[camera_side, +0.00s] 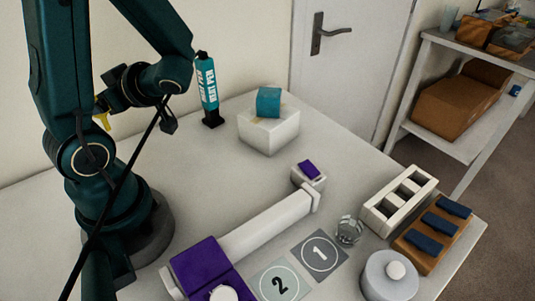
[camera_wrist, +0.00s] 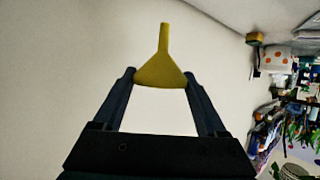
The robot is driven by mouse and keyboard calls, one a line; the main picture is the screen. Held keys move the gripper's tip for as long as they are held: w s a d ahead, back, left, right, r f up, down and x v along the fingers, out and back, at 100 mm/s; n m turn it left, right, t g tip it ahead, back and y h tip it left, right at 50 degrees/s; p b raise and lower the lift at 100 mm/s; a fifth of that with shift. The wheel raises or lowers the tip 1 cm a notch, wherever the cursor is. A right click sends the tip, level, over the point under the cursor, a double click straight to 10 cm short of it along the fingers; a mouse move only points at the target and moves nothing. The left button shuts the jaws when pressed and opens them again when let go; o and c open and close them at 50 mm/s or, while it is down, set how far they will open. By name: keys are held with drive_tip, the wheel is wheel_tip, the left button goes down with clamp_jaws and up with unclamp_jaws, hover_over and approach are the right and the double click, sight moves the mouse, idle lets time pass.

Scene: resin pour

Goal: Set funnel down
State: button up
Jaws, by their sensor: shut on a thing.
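The yellow funnel (camera_wrist: 162,66) is in the wrist view, with its wide end between my fingertips and its narrow spout pointing away from my gripper (camera_wrist: 160,78). My gripper is shut on the funnel. In the side view a small part of the yellow funnel (camera_side: 102,121) shows at the left beside my wrist, above table height and in front of the wall. My fingers are mostly hidden there by my own arm.
A teal heat pen (camera_side: 208,88) stands at the table's back. A white box (camera_side: 268,133) bears a teal block (camera_side: 268,101). A white and purple device, number mats (camera_side: 319,254), a glass (camera_side: 348,231), a slotted rack and a round pot fill the front right.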

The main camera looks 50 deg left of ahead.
drive_tip(key=shift+w+d+f, duration=0.25)
drive_tip(key=shift+w+f, duration=1.4)
drive_tip(key=shift+f, duration=0.05)
drive_tip(key=shift+w+d+f, duration=0.25)
drive_tip(key=shift+w+f, duration=1.4)
drive_tip(key=shift+w+d+f, duration=0.25)
drive_tip(key=shift+w+f, duration=1.4)
drive_tip(key=shift+f, duration=0.05)
drive_tip(key=shift+f, duration=0.1)
drive_tip(key=o, duration=1.2)
drive_tip(key=shift+o, duration=0.2)
